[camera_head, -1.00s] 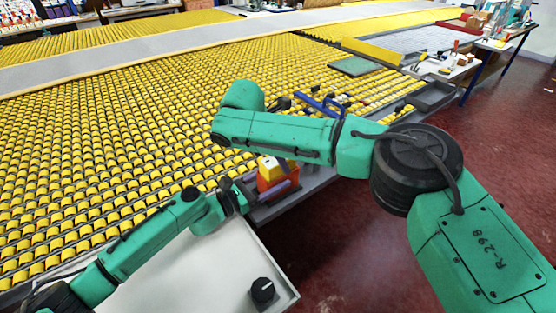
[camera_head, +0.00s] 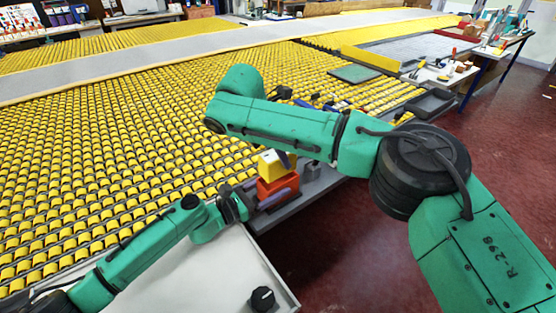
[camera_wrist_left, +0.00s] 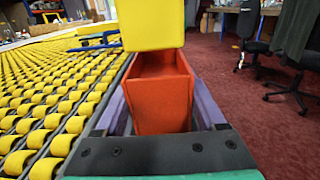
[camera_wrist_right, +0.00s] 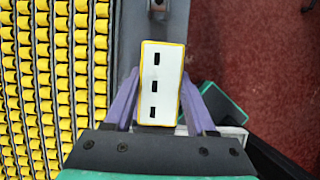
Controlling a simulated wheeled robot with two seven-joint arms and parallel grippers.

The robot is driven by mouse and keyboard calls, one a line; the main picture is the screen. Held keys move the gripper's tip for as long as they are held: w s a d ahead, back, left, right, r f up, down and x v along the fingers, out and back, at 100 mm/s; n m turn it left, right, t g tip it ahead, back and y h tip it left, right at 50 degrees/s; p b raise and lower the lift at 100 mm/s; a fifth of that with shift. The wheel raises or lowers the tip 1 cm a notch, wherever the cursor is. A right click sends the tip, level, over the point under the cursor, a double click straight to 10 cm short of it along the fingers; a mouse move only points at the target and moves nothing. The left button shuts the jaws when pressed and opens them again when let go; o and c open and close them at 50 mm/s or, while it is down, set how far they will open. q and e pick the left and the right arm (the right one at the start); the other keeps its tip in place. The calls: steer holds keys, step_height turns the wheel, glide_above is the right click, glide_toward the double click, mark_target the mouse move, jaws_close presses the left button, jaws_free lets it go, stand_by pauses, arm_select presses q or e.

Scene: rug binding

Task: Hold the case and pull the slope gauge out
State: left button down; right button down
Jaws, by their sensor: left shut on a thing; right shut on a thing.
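The slope gauge (camera_head: 270,164) is a yellow block. In the right wrist view its white face with three dark slots (camera_wrist_right: 160,85) shows between the fingers of my right gripper (camera_wrist_right: 161,95), which is shut on it. The case (camera_head: 267,187) is an orange-red open-topped box. My left gripper (camera_wrist_left: 165,115) is shut on the case (camera_wrist_left: 158,105), with purple fingers along both sides. In the left wrist view the gauge (camera_wrist_left: 152,25) is above the case, and part of the empty inside shows. My right gripper is mostly hidden behind my forearm in the head view.
The case is at the edge of a large bed of yellow rollers (camera_head: 110,130). A pale tray-like surface with a black knob (camera_head: 263,298) is at the lower front. A blue-handled tool (camera_wrist_left: 95,42) lies beyond on the rollers. Red floor (camera_head: 400,270) is open to the right.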

steer(key=shift+r, duration=2.1)
arm_select(q)
jaws_free()
